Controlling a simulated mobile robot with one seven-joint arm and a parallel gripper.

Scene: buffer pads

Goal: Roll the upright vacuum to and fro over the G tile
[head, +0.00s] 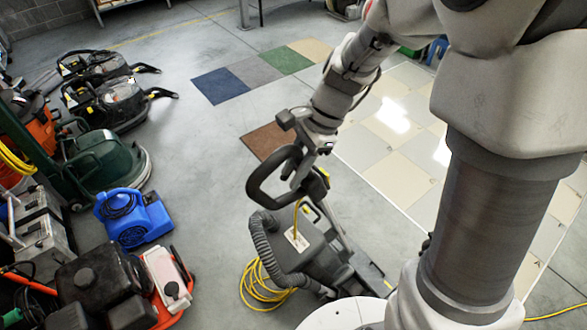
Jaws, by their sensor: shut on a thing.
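The upright vacuum (308,250) is grey and black, with a looped black handle, a ribbed hose and a white label. It stands on the floor at lower centre, leaning, beside the edge of the pale tiled floor. My gripper (297,182) is shut on its handle, at the inner side of the loop. My arm hides little of the handle, but the vacuum's base is partly hidden at the bottom. Carpet tiles lie beyond it: blue (220,85), grey (255,71), green (286,59), beige (312,49) and rust-brown (266,140). I cannot read a G on any tile.
A yellow cable (262,290) lies coiled left of the vacuum. A blue blower (135,217), a green floor machine (105,160) and black machines (108,102) crowd the left. Bare concrete lies between them and the carpet tiles. Glossy pale tiles (400,178) spread at right.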

